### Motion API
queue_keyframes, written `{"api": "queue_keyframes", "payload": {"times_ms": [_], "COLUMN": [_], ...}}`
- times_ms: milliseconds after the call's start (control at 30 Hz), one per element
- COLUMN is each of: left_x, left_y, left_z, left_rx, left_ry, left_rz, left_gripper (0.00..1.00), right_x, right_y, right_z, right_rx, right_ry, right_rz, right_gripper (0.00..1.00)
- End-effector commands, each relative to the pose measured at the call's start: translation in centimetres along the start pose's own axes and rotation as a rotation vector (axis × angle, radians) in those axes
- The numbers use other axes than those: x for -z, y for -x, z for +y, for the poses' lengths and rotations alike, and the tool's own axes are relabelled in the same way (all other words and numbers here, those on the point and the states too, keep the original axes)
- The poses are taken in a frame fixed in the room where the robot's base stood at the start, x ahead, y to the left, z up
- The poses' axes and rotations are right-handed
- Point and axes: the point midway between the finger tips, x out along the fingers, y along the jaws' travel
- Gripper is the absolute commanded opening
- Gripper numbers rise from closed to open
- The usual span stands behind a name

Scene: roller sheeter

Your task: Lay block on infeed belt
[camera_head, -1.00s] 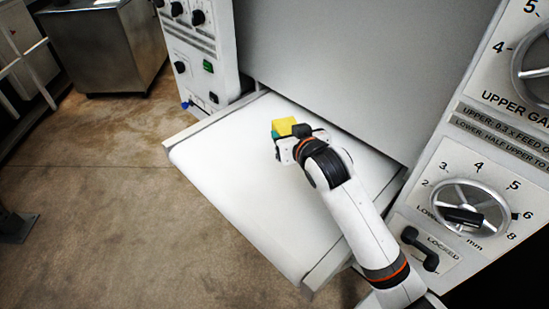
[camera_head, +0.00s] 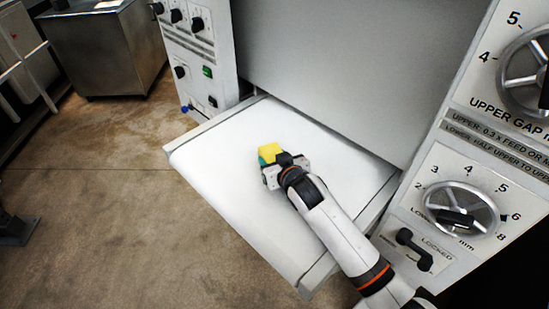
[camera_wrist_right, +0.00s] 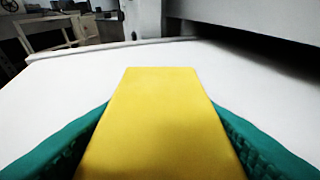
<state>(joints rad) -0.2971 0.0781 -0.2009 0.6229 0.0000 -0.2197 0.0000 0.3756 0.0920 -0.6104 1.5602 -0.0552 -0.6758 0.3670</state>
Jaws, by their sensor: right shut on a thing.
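The yellow block (camera_head: 270,151) is over the middle of the white infeed belt (camera_head: 225,165). My right gripper (camera_head: 268,157) is shut on it, with a green fingertip showing at its left side. In the right wrist view the block (camera_wrist_right: 155,125) fills the middle, between two green finger pads (camera_wrist_right: 158,150). The belt (camera_wrist_right: 60,80) spreads out beyond and below it. I cannot tell whether the block's underside touches the belt. My left gripper is not in view.
A grey machine housing (camera_head: 350,75) stands behind the belt. A panel with handwheels (camera_head: 460,208) and a lock lever (camera_head: 415,248) is close on the right. A knob panel (camera_head: 197,50) is at the back left. The belt's left part is clear.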

Motion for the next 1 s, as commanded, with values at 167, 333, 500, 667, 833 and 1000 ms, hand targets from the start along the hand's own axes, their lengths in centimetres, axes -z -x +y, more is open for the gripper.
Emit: {"api": "queue_keyframes", "payload": {"times_ms": [167, 333, 500, 667, 833, 1000], "left_x": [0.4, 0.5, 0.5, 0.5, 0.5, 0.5], "left_y": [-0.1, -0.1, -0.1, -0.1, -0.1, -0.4], "left_z": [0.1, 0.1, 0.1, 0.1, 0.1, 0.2], "left_rx": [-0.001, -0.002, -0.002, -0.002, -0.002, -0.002], "left_ry": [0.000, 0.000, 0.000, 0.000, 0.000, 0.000], "left_rz": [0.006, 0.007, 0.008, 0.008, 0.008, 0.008], "left_gripper": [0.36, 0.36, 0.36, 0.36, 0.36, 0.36], "right_x": [-0.1, 0.2, 0.2, 0.2, 0.1, 0.1], "right_y": [0.0, -0.1, -0.1, -0.1, 0.6, 3.1], "right_z": [0.0, 0.0, 0.0, 0.0, 0.0, 0.0], "right_rx": [0.000, 0.000, 0.000, 0.000, 0.000, 0.000], "right_ry": [0.000, -0.001, -0.001, -0.001, -0.001, -0.002], "right_rz": [-0.002, 0.001, 0.001, 0.000, 0.001, -0.001], "right_gripper": [0.23, 0.64, 0.74, 0.74, 0.74, 0.74]}}
